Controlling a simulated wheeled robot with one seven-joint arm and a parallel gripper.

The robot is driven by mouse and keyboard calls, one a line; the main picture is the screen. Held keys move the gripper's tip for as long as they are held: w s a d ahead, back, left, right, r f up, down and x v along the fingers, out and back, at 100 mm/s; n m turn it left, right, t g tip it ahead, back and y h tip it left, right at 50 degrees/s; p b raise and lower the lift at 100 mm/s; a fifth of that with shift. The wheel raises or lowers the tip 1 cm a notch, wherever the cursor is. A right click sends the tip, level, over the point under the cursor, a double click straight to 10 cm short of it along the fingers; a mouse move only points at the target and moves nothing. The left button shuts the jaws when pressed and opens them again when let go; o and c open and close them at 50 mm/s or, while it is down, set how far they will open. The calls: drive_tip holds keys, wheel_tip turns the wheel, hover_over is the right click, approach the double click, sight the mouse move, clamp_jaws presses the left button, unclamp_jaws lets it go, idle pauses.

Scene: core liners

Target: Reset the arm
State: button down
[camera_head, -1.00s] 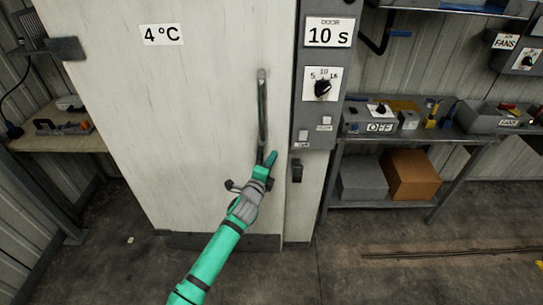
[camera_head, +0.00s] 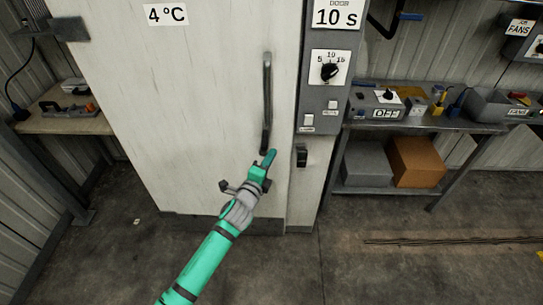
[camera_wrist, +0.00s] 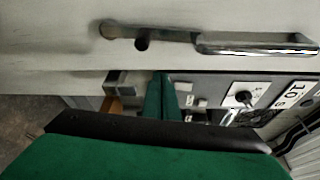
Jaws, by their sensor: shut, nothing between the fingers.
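My gripper (camera_head: 269,160) is at the end of my green and grey arm, in front of the lower end of the door handle. Its fingers show green in the wrist view (camera_wrist: 163,98), together and with nothing between them. The long dark vertical handle (camera_head: 267,95) is on the white door (camera_head: 190,120). In the wrist view the handle (camera_wrist: 255,42) runs across the top, apart from the fingers. Whether my gripper touches the handle in the head view I cannot tell.
A grey control panel (camera_head: 318,105) with a dial (camera_head: 330,71) is right of the door. A metal bench (camera_head: 420,124) with boxes on its lower shelf stands further right. A wooden bench (camera_head: 75,122) is at the left. The floor (camera_head: 330,270) in front is clear.

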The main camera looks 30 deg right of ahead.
drive_tip(key=shift+d, duration=0.1)
drive_tip(key=s+d+r+n+t, duration=0.2)
drive_tip(key=s+r+n+t, duration=0.55)
drive_tip(key=r+n, duration=0.6)
drive_tip(key=s+a+f+n+y, duration=1.2)
drive_tip(key=s+a+f+n, duration=0.5)
drive_tip(key=s+a, duration=0.25)
drive_tip(key=s+a+f+g, duration=0.1)
drive_tip(key=s+a+f, duration=0.1)
drive_tip(key=s+a, duration=0.5)
drive_tip(key=s+a+f+g+y, duration=0.1)
drive_tip(key=s+a+f+g, duration=0.1)
drive_tip(key=s+a, duration=0.6)
drive_tip(key=s, duration=0.2)
drive_tip(key=shift+s+f+y, duration=0.25)
drive_tip(key=shift+s+y, duration=0.05)
drive_tip(key=shift+s+a, duration=0.1)
drive_tip(key=shift+s, duration=0.05)
